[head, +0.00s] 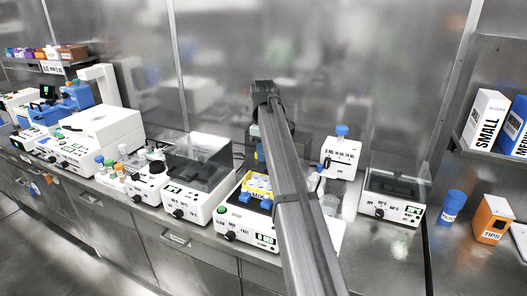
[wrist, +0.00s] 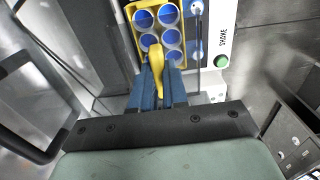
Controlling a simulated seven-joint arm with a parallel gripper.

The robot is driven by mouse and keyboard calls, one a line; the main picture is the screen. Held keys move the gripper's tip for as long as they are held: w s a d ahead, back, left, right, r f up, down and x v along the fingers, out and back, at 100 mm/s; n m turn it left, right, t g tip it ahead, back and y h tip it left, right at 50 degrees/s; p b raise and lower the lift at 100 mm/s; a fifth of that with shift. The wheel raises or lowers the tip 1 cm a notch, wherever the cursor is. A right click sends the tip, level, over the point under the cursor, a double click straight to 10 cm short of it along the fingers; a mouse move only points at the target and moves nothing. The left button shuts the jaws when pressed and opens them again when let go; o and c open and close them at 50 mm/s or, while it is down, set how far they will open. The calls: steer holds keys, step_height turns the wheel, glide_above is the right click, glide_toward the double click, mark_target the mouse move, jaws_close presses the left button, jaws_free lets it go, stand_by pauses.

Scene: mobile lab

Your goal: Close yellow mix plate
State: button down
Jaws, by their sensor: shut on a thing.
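In the head view the yellow plate (head: 257,183) sits on a white shaker device, partly hidden by my arm. My gripper (wrist: 158,82) has blue fingers, shut on a curved yellow tab (wrist: 156,62) at the near edge of the plate. I cannot tell how the tab joins the plate. In the head view my fingers are mostly hidden behind my arm.
The white shaker device (head: 232,222) has a green button (wrist: 221,61) beside the plate. A clear-lidded machine (head: 195,175) stands close on its left and another (head: 395,195) on the right. Bare bench (head: 385,255) lies at front right.

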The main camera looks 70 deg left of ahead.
glide_above(263, 182)
steer(key=shift+f, duration=2.65)
steer(key=shift+f, duration=1.65)
steer(key=c, duration=1.1)
jaws_free()
steer(key=shift+o, duration=0.2)
steer(key=shift+r, duration=0.1)
step_height(263, 182, up, 13)
steer(key=shift+r, duration=0.35)
